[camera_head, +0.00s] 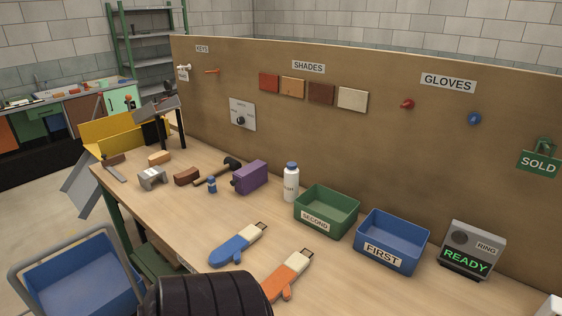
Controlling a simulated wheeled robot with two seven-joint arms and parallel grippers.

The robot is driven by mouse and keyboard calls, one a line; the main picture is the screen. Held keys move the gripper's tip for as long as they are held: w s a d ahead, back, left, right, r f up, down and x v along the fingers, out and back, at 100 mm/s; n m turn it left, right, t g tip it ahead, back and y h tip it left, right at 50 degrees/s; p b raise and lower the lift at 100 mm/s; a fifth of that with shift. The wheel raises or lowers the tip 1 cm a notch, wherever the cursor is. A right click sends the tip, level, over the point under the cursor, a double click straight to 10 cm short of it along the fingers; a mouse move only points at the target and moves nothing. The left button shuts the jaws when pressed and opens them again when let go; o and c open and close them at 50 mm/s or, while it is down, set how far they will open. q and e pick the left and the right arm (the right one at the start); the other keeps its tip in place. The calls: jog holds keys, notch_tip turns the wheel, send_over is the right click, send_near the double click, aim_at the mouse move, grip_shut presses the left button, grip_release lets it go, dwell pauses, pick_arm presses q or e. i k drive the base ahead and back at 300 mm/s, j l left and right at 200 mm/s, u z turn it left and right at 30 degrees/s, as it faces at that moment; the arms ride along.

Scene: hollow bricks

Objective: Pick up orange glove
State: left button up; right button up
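The orange glove (283,281) lies flat on the wooden workbench, near its front edge at the bottom middle. It has a pale cuff with a small dark loop at its upper right end, and its lower end meets the edge of a black ribbed shape in the foreground. A blue glove (233,247) with a similar pale cuff lies to its upper left, apart from it. Neither of my grippers shows in this view.
A green bin (326,220) marked SECOND and a blue bin (391,253) marked FIRST stand behind the gloves. A READY box (472,238) is at right. A white bottle (291,184) and purple block (250,177) stand farther back. The black ribbed shape (208,295) blocks the bottom foreground.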

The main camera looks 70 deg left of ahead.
aim_at(279, 283)
jog(key=u, duration=2.1)
